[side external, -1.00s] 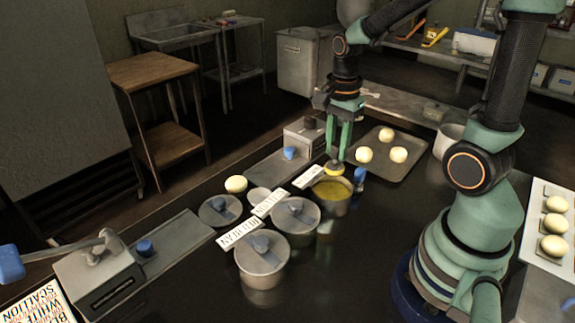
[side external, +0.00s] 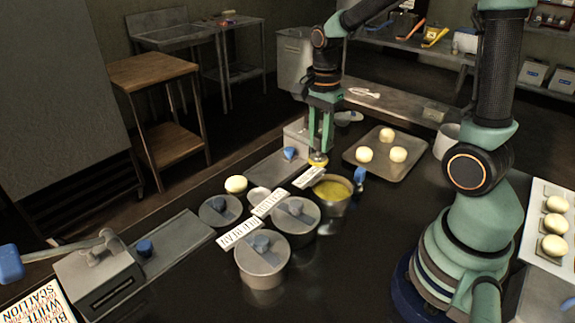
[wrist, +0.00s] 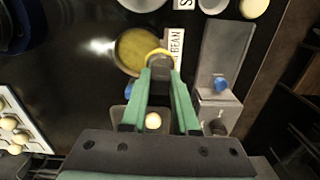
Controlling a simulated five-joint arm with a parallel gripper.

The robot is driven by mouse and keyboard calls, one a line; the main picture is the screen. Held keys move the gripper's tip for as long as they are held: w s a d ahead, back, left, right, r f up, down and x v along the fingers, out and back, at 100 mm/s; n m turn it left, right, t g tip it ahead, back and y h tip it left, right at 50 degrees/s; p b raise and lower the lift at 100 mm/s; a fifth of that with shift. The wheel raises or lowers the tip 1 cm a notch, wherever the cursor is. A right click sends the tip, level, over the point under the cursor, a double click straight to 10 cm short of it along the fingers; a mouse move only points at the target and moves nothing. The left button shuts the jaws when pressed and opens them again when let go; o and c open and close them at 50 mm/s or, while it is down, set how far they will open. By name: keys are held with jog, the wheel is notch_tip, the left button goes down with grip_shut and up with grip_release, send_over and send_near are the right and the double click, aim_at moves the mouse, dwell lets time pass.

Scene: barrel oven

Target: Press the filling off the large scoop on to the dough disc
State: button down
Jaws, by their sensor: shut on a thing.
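My gripper (side external: 319,150) points down and is shut on the scoop (side external: 318,160), a small round yellow-rimmed piece at the fingertips. In the wrist view the scoop (wrist: 158,53) shows just beyond my fingertips (wrist: 160,68), partly hidden by them. How much filling it carries is too small to tell. It hangs over the area between the open pot of yellow filling (side external: 334,202) and the metal press plate (side external: 270,170). The pot also shows in the wrist view (wrist: 135,48), left of the scoop. I cannot make out a flattened dough disc in either view.
White label cards (side external: 308,177) and lidded pots (side external: 262,262) stand left of the open pot. A pale dough ball (side external: 236,184) sits behind them. A tray (side external: 408,172) with dough balls lies at the right. A blue-handled tool (side external: 360,175) stands beside the open pot.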

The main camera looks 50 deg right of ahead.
jog(key=w+a, duration=0.4)
jog(key=w, duration=0.6)
send_over(236, 182)
jog(key=shift+f, duration=4.5)
jog(key=shift+f, duration=0.55)
notch_tip(236, 182, up, 7)
